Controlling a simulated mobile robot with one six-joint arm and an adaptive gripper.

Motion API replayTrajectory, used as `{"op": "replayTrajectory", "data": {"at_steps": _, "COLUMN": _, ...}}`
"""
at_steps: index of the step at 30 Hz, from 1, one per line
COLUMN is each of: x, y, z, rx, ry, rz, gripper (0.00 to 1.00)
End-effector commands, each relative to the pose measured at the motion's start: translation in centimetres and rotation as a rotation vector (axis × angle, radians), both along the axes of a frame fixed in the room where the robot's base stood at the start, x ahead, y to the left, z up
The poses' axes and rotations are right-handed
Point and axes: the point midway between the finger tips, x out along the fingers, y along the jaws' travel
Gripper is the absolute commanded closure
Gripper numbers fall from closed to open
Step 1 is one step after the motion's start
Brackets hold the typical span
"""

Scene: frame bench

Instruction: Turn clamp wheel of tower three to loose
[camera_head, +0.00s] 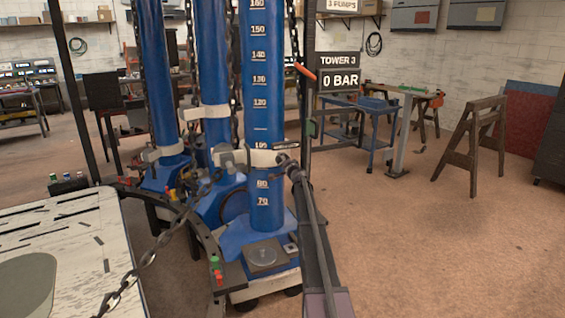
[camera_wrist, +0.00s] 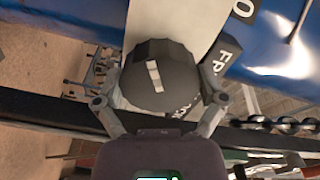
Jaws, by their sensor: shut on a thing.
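Tower three is the tall blue column (camera_head: 262,95) with a white number scale, in the middle of the head view. A pale clamp collar (camera_head: 262,158) goes around it, near the 90 to 100 marks. My gripper (camera_head: 284,160) reaches the collar's right side; the wheel is too small to make out there. In the wrist view the dark clamp wheel (camera_wrist: 160,92) has a white pointer bar, slightly tilted from upright. My gripper (camera_wrist: 160,86) is shut on the wheel, one finger on each side.
A sign (camera_head: 338,70) reads "TOWER 3" and "0 BAR". Other blue columns (camera_head: 160,80) stand to the left. A chain (camera_head: 150,255) hangs at the front left.

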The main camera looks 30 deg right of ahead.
Motion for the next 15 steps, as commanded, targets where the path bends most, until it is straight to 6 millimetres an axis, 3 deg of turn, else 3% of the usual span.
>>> {"op": "replayTrajectory", "data": {"at_steps": 15, "x": 0.07, "y": -0.15, "z": -0.09, "rx": -0.478, "ry": 0.062, "rz": -0.001, "gripper": 0.57}}
